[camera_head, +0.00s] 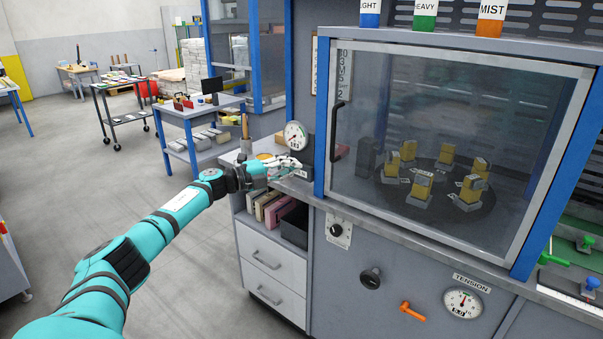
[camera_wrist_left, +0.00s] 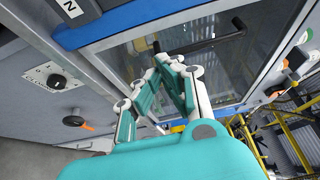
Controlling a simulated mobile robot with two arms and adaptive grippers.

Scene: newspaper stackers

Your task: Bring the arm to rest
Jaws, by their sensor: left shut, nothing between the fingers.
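My left arm (camera_head: 150,230) is teal with black joints and reaches in from the lower left in the head view. My left gripper (camera_head: 294,165) is at its end, in front of the counter left of the glass-fronted cabinet. In the left wrist view my left gripper (camera_wrist_left: 172,62) shows its white and teal fingers brought together, with nothing between them. Beyond the fingertips in that view is the black door handle (camera_wrist_left: 205,42); I cannot tell whether they touch. My right gripper is in neither view.
The cabinet's glass door (camera_head: 450,150) is closed, with several yellow blocks on a dark round plate behind it. A gauge (camera_head: 295,135) stands on the counter by my gripper. Drawers (camera_head: 268,262) are below. Open grey floor (camera_head: 190,285) lies to the left.

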